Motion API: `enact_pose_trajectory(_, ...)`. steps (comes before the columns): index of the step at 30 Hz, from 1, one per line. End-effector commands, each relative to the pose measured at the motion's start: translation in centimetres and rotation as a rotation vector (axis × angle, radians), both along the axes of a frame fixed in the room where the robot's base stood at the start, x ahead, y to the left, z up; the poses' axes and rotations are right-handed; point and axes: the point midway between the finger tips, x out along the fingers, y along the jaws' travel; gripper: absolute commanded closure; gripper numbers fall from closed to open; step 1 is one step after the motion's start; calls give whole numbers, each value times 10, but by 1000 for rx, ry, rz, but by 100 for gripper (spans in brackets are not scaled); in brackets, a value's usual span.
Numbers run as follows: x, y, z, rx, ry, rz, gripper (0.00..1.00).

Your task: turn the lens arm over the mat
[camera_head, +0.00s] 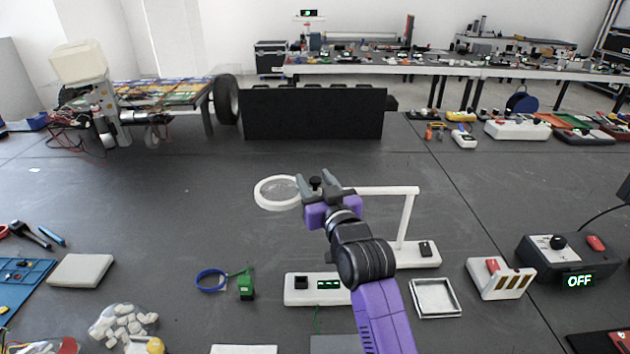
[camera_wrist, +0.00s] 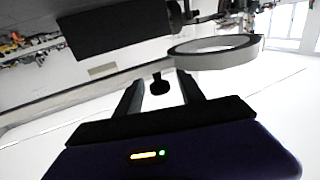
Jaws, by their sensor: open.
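The lens arm (camera_head: 385,190) is a white bar on an upright white post (camera_head: 406,218), reaching left to a white lens ring (camera_head: 277,204). The ring also shows in the wrist view (camera_wrist: 215,52), beyond and right of the fingers. A black knob (camera_head: 315,184) stands near the ring and appears between my fingertips in the wrist view (camera_wrist: 158,84). My gripper (camera_head: 314,180) is open around the knob, with gaps on both sides; it also shows in the wrist view (camera_wrist: 162,90). My gripper hides part of the bar. I cannot tell which surface is the mat.
A white box with a green display (camera_head: 297,290) is below my gripper. A square white tray (camera_head: 453,311), a switch box (camera_head: 500,280) and a black "OFF" box (camera_head: 545,262) stand right. A black panel (camera_head: 312,113) stands behind. The table left of the ring is clear.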

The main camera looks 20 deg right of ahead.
Motion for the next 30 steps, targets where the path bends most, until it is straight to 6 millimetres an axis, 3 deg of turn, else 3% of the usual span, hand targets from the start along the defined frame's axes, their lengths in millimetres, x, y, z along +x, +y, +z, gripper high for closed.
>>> enact_pose_trajectory(5, 0, 0, 0, 0, -1, 0, 54)
enact_pose_trajectory(12, 0, 0, 0, 0, -1, 0, 99)
enact_pose_trajectory(30, 0, 0, 0, 0, -1, -1, 100)
